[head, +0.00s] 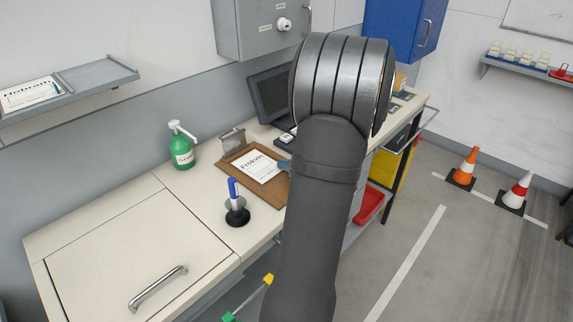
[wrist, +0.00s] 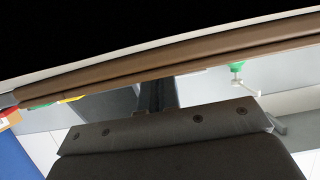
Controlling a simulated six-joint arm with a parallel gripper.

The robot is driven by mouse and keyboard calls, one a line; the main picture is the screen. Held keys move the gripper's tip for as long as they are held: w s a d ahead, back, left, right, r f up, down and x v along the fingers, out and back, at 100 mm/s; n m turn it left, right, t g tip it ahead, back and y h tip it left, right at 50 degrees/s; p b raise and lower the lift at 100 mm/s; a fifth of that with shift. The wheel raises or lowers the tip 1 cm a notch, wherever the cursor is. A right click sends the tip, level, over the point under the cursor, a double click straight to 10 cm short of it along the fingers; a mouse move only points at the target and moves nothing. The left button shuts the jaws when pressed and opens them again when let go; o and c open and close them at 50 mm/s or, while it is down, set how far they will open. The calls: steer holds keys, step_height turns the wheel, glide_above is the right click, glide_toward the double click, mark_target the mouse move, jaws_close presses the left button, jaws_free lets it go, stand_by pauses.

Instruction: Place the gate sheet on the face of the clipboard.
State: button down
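The brown clipboard (head: 279,192) lies on the bench with a metal clip at its back end. A white printed sheet (head: 254,167) lies on its face, slightly askew. I cannot tell whether this is the gate sheet. Another printed sheet (head: 30,96) lies on the wall shelf at the left. My arm covers the clipboard's right side, where a small blue-grey piece (head: 284,165) shows. My gripper is hidden in the head view. In the wrist view my gripper (wrist: 157,97) shows as a dark finger close to a brown edge; its opening and any held thing cannot be made out.
A monitor (head: 270,95) stands behind. A grey wall cabinet (head: 255,30) hangs above. The bench's left hatch, with a handle (head: 157,289), is clear.

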steer(key=c, duration=1.7)
jaws_free()
steer(key=shift+r, duration=0.1)
steer(key=v, duration=1.2)
